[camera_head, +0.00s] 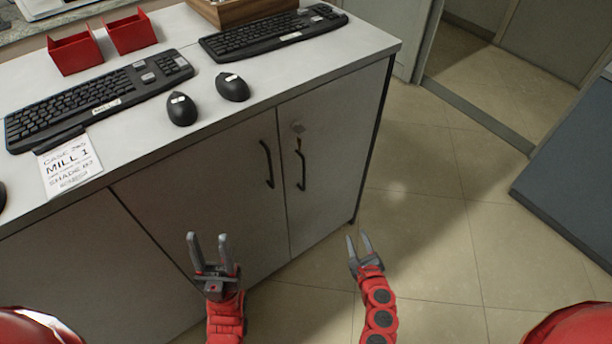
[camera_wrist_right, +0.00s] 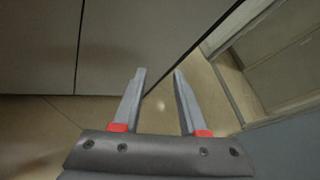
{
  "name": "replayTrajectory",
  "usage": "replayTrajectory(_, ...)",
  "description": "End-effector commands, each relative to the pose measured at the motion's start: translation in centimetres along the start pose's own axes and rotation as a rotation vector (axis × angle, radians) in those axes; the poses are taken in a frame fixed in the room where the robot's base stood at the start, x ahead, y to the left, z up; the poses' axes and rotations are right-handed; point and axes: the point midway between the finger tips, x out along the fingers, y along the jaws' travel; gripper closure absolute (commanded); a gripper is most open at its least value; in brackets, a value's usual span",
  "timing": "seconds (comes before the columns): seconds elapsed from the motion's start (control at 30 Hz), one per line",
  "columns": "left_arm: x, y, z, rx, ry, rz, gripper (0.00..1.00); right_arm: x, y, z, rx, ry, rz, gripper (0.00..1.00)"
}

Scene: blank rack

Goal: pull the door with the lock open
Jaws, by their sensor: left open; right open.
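The door with the lock (camera_head: 332,150) is the narrow right door of the grey cabinet, and it is closed. Its lock (camera_head: 298,128) sits near the top left corner, with what looks like a key in it. Its dark handle (camera_head: 301,168) is just below the lock. My left gripper (camera_head: 208,240) is open and empty, below and left of the handles, in front of the wider door. My right gripper (camera_head: 358,242) is open and empty, below and right of the locked door's handle. In the right wrist view the right gripper (camera_wrist_right: 158,75) has nothing between its fingers.
A wider door (camera_head: 200,190) with its own dark handle (camera_head: 267,165) adjoins on the left. The cabinet top (camera_head: 330,62) holds keyboards, mice, red boxes and a paper sign (camera_head: 68,165). The tiled floor (camera_head: 430,220) right of the cabinet is clear. A blue-grey block (camera_head: 575,185) stands far right.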

Motion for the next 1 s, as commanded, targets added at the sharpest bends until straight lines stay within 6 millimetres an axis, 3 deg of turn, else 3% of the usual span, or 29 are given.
replayTrajectory(0.13,-0.3,0.0,0.1,0.000,0.000,0.000,0.50,-0.8,1.5,6.6,0.283,-0.232,0.128,0.58)
replayTrajectory(0.3,-0.4,0.0,0.1,0.000,0.000,0.000,0.50,-2.2,1.6,11.3,0.420,-0.388,0.217,0.58)
replayTrajectory(0.43,-0.3,0.0,0.1,0.000,0.000,0.000,0.50,-2.2,1.6,12.5,0.440,-0.421,0.238,0.58)
replayTrajectory(0.57,0.1,0.0,0.0,0.000,0.000,0.000,0.50,-0.6,1.7,13.4,0.437,-0.421,0.237,0.58)
replayTrajectory(1.0,0.6,0.0,-0.1,0.000,0.000,0.000,0.50,8.1,3.2,17.3,0.435,-0.416,0.239,0.58)
